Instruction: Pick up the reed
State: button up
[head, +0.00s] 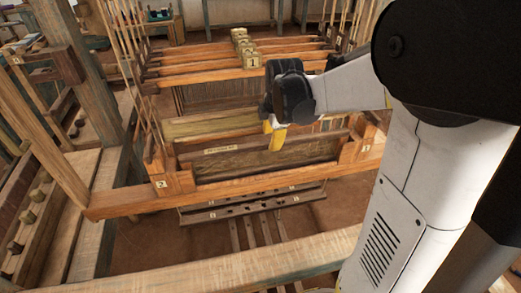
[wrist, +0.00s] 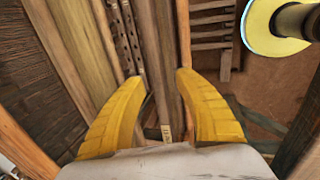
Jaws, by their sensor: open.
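A long board with a small paper label (head: 221,149) lies in a wooden frame between end blocks marked 2 and 1; I take its panel (head: 235,170) to be the reed, though I cannot be sure. My gripper (head: 277,140) hangs over the board's upper edge, right of the label, fingers down. In the wrist view the yellow fingers (wrist: 163,77) are spread, with a long wooden bar (wrist: 160,45) running between them and a label (wrist: 165,133) near the palm. Nothing is held. Whether the fingertips touch the wood cannot be told; my gripper hides part of it.
End blocks (head: 172,180) and a front rail (head: 240,196) bound the board. Several numbered shafts (head: 215,77) cross behind, with upright rods at both sides. A beam (head: 230,270) spans the front. A pale disc (wrist: 275,22) shows at the upper right of the wrist view.

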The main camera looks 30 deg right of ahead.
aim_at(269, 142)
jog(key=b+x, duration=0.1)
jog(key=x, duration=0.1)
jog(key=b+x, duration=0.1)
jog(key=x, duration=0.2)
jog(key=shift+w, duration=0.25)
grip_shut()
jog(key=shift+r, duration=0.1)
